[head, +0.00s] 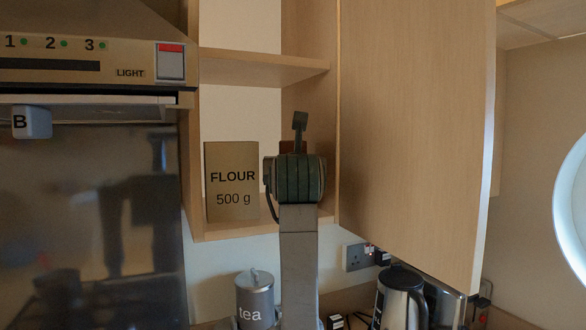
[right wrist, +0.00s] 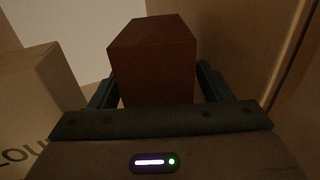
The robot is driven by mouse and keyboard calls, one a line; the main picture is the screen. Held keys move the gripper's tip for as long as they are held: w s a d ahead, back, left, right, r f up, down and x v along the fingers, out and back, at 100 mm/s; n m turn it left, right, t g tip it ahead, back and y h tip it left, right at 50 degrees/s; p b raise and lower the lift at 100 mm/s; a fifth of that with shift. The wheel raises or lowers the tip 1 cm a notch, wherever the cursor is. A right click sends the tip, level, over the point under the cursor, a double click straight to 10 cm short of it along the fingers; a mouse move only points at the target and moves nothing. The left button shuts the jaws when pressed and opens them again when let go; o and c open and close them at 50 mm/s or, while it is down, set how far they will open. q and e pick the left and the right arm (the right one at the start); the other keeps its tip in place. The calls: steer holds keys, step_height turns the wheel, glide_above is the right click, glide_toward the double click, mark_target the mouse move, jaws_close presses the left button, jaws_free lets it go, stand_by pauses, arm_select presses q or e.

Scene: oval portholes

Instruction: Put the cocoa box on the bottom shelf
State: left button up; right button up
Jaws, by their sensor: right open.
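The cocoa box is a reddish-brown box (right wrist: 150,65) between my right gripper's fingers in the right wrist view; no label shows. In the head view only a small brown patch of it (head: 287,146) shows behind my wrist. My right gripper (right wrist: 158,82) is open, with one finger on each side of the box. In the head view it reaches into the open cupboard, just above the bottom shelf (head: 235,233). The box's base is hidden, so its contact with the shelf cannot be seen. My left gripper is not in view.
A flour box (head: 232,182) stands on the bottom shelf, left of my right gripper. An upper shelf (head: 255,67) runs above. The open cupboard door (head: 415,120) is close on the right. A tea canister (head: 255,298) and a kettle (head: 400,300) stand below.

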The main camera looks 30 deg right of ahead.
steer(key=b+v, duration=0.3)
steer(key=v, duration=0.7)
steer(key=shift+s+a, duration=0.2)
steer(key=shift+s, duration=0.1)
steer(key=shift+c, duration=0.4)
